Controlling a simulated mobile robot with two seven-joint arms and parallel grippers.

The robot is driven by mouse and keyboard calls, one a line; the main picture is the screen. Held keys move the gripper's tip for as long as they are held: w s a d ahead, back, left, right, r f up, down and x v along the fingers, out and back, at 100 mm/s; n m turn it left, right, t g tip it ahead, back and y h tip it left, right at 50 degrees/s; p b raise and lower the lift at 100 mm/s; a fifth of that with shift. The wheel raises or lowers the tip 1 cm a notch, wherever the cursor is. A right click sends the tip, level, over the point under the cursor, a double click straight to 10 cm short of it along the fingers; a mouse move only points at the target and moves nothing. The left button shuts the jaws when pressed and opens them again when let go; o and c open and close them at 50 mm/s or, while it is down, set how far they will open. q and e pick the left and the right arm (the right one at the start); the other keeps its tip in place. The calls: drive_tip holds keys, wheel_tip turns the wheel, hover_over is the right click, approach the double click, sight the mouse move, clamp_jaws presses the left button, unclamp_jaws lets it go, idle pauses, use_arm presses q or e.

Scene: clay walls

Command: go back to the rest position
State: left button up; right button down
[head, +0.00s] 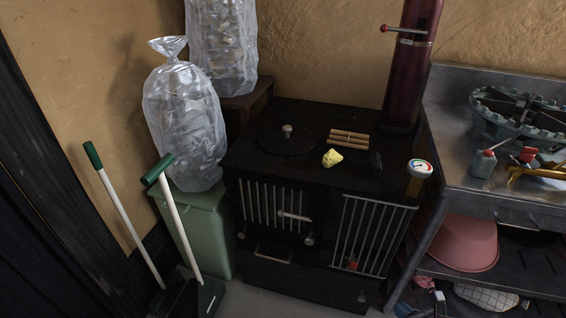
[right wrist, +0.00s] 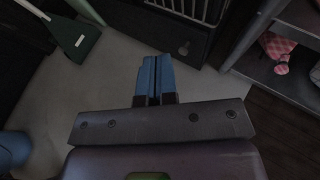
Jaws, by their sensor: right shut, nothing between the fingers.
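My right gripper (right wrist: 155,60) shows in the right wrist view. Its two blue fingers are together, shut with nothing between them. It hangs over bare grey floor (right wrist: 105,80), in front of the lower part of the black stove (right wrist: 190,40). I cannot make out either gripper clearly in the head view. My left gripper is not in view.
A green bin (head: 205,225) and long-handled tools (head: 180,215) stand left. A metal bench (head: 450,180) stands right.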

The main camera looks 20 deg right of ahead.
drive_tip(key=w+d+r+n, duration=0.2)
drive_tip(key=d+r, duration=0.2)
drive_tip(key=d, duration=0.3)
drive_tip(key=shift+s+a+r+m+g, duration=0.7)
drive_tip(key=shift+s+a+r+m, duration=1.7)
drive_tip(key=shift+s+a+m, duration=4.65)
drive_tip(key=shift+s+a+r+m+g, duration=0.7)
drive_tip(key=shift+s+a+r+m, duration=2.65)
drive_tip(key=shift+m, duration=7.2)
use_arm(q)
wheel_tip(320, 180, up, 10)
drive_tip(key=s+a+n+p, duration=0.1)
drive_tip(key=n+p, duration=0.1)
drive_tip(key=p, duration=1.4)
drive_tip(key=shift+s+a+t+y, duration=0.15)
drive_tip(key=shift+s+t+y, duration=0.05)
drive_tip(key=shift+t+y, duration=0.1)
use_arm(e)
wheel_tip(320, 180, up, 8)
drive_tip(key=s+d+m+h, duration=0.1)
drive_tip(key=s+d+m, duration=0.1)
drive_tip(key=shift+s+r+t, duration=0.2)
drive_tip(key=shift+r+t, duration=0.05)
drive_tip(key=shift+t, duration=0.15)
